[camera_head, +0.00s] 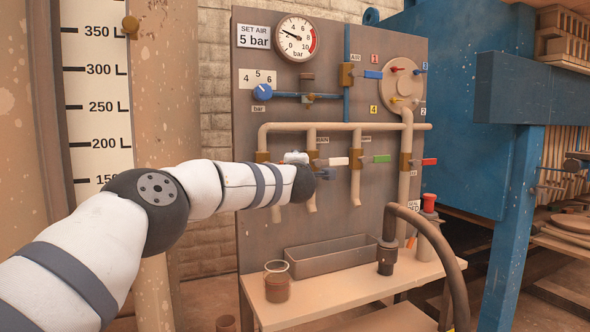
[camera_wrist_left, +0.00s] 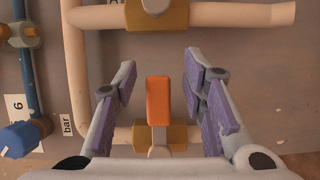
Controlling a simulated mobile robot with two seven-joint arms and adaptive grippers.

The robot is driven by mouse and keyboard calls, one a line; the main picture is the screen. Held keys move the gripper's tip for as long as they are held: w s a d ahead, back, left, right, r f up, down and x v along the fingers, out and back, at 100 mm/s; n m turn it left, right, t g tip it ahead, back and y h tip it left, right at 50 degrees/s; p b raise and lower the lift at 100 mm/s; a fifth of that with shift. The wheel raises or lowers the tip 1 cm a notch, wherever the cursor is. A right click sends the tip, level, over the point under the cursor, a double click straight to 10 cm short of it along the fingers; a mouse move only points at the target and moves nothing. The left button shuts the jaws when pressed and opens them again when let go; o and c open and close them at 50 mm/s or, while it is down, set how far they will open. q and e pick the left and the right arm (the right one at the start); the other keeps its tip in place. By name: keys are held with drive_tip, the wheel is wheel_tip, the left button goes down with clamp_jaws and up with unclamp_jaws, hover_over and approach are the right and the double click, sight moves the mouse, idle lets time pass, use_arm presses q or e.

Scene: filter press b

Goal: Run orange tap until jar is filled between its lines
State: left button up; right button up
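The orange tap (camera_wrist_left: 158,100) shows in the left wrist view with its handle between the two fingers of my left gripper (camera_wrist_left: 160,95). The fingers are open, with a gap on both sides of the handle. In the head view my left arm reaches to the pipe row and its wrist hides the orange tap and most of the gripper. A small jar (camera_head: 277,288) with a pale rim stands on the bench below the left spout. Its lines and level are too small to tell. My right gripper is not in view.
White (camera_head: 338,162), green (camera_head: 381,159) and red (camera_head: 429,162) taps sit to the right on the pipe row. A grey trough (camera_head: 330,262) lies behind the jar. A thick dark hose (camera_head: 437,239) and a red-topped bottle (camera_head: 429,204) stand at the bench's right.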

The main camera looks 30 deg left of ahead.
use_arm(q)
drive_tip(key=v, duration=1.1)
drive_tip(key=shift+s, duration=0.1)
